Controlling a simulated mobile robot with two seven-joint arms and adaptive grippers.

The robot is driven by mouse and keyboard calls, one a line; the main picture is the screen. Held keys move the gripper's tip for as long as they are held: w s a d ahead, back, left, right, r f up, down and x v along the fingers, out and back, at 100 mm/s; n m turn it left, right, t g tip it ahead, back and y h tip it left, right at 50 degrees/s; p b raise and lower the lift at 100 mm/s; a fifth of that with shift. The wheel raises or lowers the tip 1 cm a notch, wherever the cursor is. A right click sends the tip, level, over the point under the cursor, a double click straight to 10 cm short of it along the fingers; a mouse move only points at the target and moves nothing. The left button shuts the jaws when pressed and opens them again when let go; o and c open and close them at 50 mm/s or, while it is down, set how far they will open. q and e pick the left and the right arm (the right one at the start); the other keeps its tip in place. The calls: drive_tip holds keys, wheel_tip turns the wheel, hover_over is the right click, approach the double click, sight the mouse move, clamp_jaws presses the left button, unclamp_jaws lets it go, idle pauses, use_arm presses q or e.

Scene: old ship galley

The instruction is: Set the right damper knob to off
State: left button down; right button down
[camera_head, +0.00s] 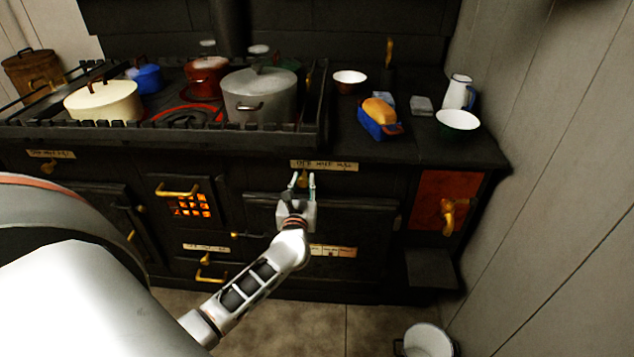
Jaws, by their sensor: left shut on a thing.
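The right damper knob (303,177) is a small brass knob on the black stove front. It sits below the left part of a cream label plate (324,165), whose lettering seems to read off, half, full. My left gripper (304,181) reaches up to the knob from below, with one finger on each side of it, and is shut on it. The fingers and the gripper body hide part of the knob, and I cannot tell its exact setting. My right gripper is not in view.
A railed stove top holds a grey pot (260,95), a cream pot (103,101) and other pots. A loaf (379,110) in a blue tin, bowls and a jug (458,92) stand on the right. A brass tap (449,217) juts out. A white bucket (427,341) stands on the floor.

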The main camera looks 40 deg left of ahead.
use_arm(q)
drive_tip(key=shift+s+a, duration=0.1)
drive_tip(key=shift+a, duration=0.15)
drive_tip(key=c, duration=1.7)
unclamp_jaws()
drive_tip(key=shift+s+a, duration=0.1)
drive_tip(key=shift+s, duration=0.05)
drive_tip(key=v, duration=1.2)
